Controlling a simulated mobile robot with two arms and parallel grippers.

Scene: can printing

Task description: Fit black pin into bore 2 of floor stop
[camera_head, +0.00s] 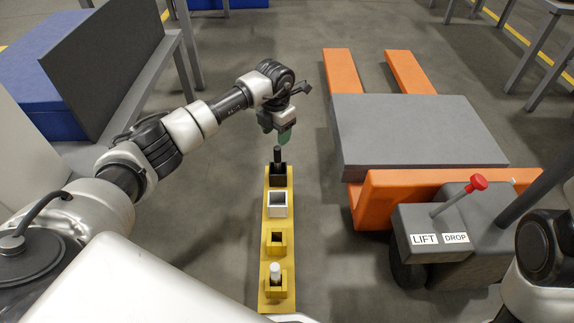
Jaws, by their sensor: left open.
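The floor stop (278,222) is a long yellow bar on the floor, with a row of square sockets running away from me. The black pin (278,156) stands upright in the farthest socket, which is black (278,176). The white-rimmed socket (278,206) nearer to me is empty, and so is the yellow socket (276,242) after it. A white pin (275,269) stands in the nearest yellow socket. My left gripper (285,135) points down with greenish fingertips, open and empty, just above and slightly beyond the black pin. My right gripper is out of frame.
An orange pallet truck (400,190) with a grey slab (415,130) stands right of the bar. Its control box with LIFT and DROP labels and a red-knobbed lever (477,182) is nearer. A grey table (165,85) is at left. Floor beside the bar is clear.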

